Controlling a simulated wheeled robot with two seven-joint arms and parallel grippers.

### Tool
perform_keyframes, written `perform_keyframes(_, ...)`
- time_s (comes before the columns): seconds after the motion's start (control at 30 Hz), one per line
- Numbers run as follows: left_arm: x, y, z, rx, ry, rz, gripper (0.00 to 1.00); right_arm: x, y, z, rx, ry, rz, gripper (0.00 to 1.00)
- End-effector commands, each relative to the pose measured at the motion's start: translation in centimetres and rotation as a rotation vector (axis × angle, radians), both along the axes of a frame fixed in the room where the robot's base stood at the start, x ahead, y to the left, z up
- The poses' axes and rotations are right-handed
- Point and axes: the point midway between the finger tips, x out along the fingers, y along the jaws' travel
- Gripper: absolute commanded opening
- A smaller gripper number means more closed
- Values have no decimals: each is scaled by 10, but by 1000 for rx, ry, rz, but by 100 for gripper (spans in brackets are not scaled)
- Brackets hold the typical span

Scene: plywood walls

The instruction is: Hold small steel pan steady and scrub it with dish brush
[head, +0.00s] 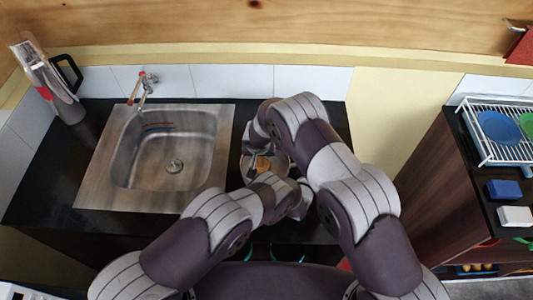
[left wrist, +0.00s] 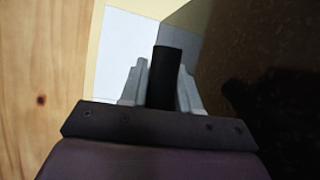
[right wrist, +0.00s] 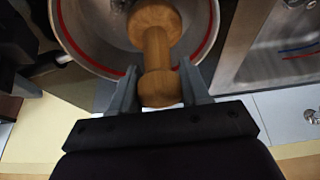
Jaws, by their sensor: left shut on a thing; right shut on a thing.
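The small steel pan (right wrist: 88,30) shows in the right wrist view as a round bowl with a red ring near its rim. In the head view the pan (head: 281,164) sits on the dark counter right of the sink, largely hidden by my arms. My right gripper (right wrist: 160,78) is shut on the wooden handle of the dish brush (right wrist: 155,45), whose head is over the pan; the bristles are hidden. The brush (head: 263,163) shows small in the head view. My left gripper (left wrist: 160,65) is shut on a black handle (left wrist: 165,85), apparently the pan's.
A steel sink (head: 120,170) with a tap (head: 143,88) lies left of the pan. A dish rack (head: 490,135), a blue block (head: 504,189) and a white block (head: 515,216) are on the right-hand unit.

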Motion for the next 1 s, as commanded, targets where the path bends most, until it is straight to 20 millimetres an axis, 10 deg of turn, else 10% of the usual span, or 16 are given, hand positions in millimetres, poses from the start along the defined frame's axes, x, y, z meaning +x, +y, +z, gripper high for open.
perform_keyframes(1.0, 0, 0, 1, -1, -2, -1, 0, 2, 7, 80, 1, 1, 1, 16)
